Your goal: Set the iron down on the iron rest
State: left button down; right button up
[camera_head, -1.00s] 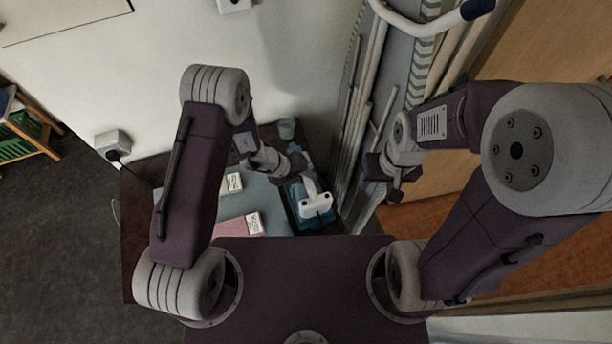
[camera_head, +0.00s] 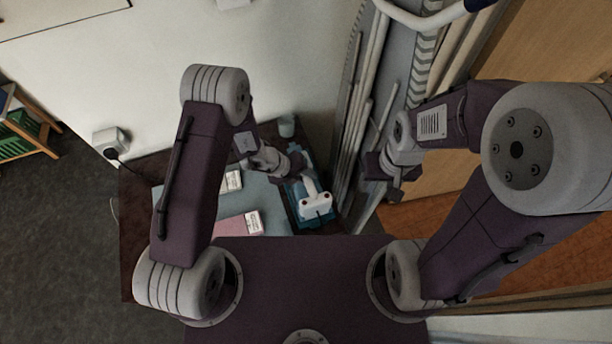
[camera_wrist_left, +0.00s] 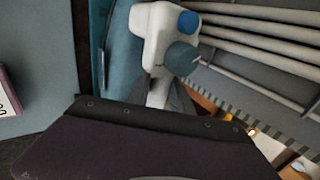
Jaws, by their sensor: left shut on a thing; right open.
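The iron (camera_head: 316,204), white with blue parts, is at the right end of the table in the head view. It also shows at the top of the left wrist view (camera_wrist_left: 156,22). My left gripper (camera_head: 303,175) is shut on the iron, and its grey fingers (camera_wrist_left: 165,95) reach it in the wrist view. The teal iron rest (camera_head: 297,216) lies directly beneath or around the iron; I cannot tell whether they touch. My right gripper (camera_head: 384,177) is open and empty, to the right of the iron and apart from it.
A light blue mat (camera_head: 262,190) covers the table left of the rest, with a pink item (camera_head: 230,228) and white labels on it. A small cup (camera_head: 286,126) stands at the back. Pale poles (camera_head: 358,120) lean close on the right. A wall box (camera_head: 110,140) is at left.

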pick_arm(q)
jog(key=c, duration=1.1)
grip_release()
jog(key=shift+s, duration=0.1)
jog(key=v, duration=0.9)
jog(key=shift+r+p, duration=0.1)
jog(key=shift+p, duration=0.2)
